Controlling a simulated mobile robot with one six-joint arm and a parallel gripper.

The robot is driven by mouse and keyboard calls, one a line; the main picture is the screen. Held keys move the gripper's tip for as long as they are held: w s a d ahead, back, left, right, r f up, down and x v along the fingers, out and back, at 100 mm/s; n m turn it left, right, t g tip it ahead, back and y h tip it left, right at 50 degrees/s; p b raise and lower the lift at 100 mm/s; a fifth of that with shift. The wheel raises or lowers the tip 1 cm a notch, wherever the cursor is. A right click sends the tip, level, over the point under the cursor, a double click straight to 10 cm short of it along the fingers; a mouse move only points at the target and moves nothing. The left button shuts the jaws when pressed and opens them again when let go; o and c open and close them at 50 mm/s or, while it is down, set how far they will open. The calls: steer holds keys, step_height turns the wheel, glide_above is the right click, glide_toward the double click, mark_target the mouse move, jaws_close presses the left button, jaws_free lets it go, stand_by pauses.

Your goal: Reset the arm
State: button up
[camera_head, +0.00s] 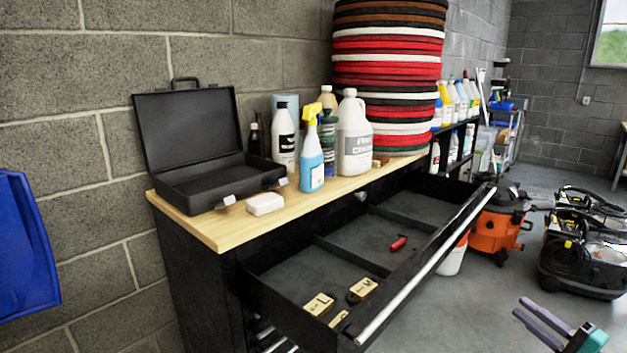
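My gripper (520,307) is at the bottom right corner, over the grey floor and to the right of the open drawer. Its two grey-purple fingers point up and left, with a narrow gap between them and nothing held. A teal and dark part of my arm (586,340) shows behind the fingers. The rest of my arm is outside the view.
A black cabinet's drawer (330,254) stands pulled out, holding small brass-coloured pieces (361,289) and a red item (398,243). An open black case (188,137), bottles (354,136) and stacked pads (388,75) stand on top. Vacuums (497,231) stand right.

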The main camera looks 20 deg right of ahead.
steer(key=w+a+f+n+g+y+p, duration=0.2)
steer(key=w+a+f+g, duration=0.2)
steer(key=a+f, duration=0.5)
steer(key=w+a+f+n+g+y+p, duration=0.15)
steer(key=w+a+f+g, duration=0.25)
steer(key=a+f, duration=0.55)
steer(key=w+a+f+n+g+y+p, duration=0.1)
steer(key=w+a+f+g+y+p, duration=0.15)
steer(key=w+a+f+g, duration=0.65)
steer(key=s+a+f+n+g+h+p, duration=0.1)
steer(key=s+a+f+n+p, duration=0.2)
steer(key=s+a, duration=0.45)
steer(key=s+a+f+n+g+h+p, duration=0.15)
steer(key=s+a+f, duration=0.35)
steer(key=a, duration=0.5)
steer(key=s+a+f+n+g+h+p, duration=0.2)
steer(key=s+n+h, duration=0.1)
steer(key=s, duration=0.4)
steer(key=s+a+f+n+g+h+p, duration=0.1)
steer(key=s+a+f+n+g+h, duration=0.1)
steer(key=s, duration=0.5)
steer(key=shift+s+f+n+g+h+p, duration=0.15)
steer(key=shift+f+n+g+h+p, duration=0.45)
steer(key=shift+n+h, duration=0.75)
steer(key=shift+d+f, duration=0.1)
